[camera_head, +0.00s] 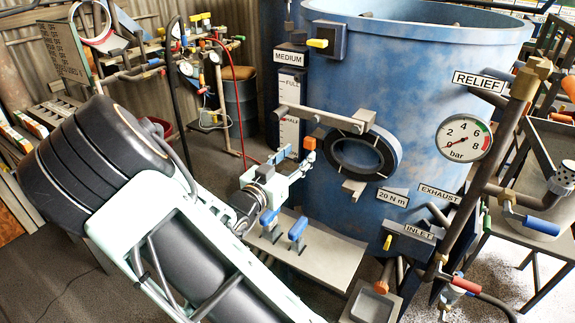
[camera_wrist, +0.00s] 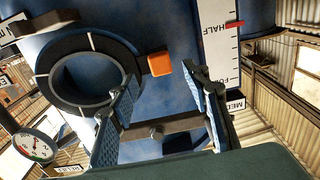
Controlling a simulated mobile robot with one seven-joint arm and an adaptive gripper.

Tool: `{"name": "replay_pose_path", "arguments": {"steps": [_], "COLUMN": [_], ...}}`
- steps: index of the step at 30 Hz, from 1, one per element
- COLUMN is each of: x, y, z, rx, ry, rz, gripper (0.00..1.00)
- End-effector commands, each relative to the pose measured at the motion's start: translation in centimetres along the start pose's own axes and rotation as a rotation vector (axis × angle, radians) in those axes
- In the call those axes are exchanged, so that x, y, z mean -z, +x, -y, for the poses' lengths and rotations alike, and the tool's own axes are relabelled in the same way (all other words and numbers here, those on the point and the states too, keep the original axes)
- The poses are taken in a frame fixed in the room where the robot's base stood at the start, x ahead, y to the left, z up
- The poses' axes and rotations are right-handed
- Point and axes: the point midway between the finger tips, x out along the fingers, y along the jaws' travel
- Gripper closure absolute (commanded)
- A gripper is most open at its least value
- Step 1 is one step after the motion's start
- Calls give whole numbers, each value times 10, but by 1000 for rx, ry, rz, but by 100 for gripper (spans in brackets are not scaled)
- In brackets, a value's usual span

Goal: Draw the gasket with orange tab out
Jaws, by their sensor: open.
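The orange tab (camera_head: 309,143) shows just left of the round opening on the blue pot. In the wrist view the orange tab (camera_wrist: 160,64) stands beside the dark ring (camera_wrist: 52,62) around that opening. The dark ring (camera_head: 393,152) also shows in the head view; I cannot tell the gasket body apart from it. My gripper (camera_head: 297,158) is beside the tab, in front of the pot. In the wrist view my gripper (camera_wrist: 163,74) is open, with the tab in the gap between the fingertips or just beyond it. I see no clear contact.
A grey bar (camera_head: 325,118) crosses the pot above the opening. A grey shelf (camera_head: 335,262) with blue-handled clamps lies below my gripper. A pressure gauge (camera_head: 463,138) and pipes stand at the right. The level scale (camera_head: 290,110) is close at the left.

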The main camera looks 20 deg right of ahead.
Motion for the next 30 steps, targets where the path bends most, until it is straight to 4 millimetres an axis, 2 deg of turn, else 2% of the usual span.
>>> {"name": "replay_pose_path", "arguments": {"steps": [3,9,13,21,30], "x": [-1,0,0,0,0], "y": [22,45,52,53,52], "z": [-1,0,0,0,0], "rx": [-4,0,0,0,1], "ry": [1,1,0,0,0], "rz": [-1,0,1,0,0], "gripper": [56,56,56,56,88]}}
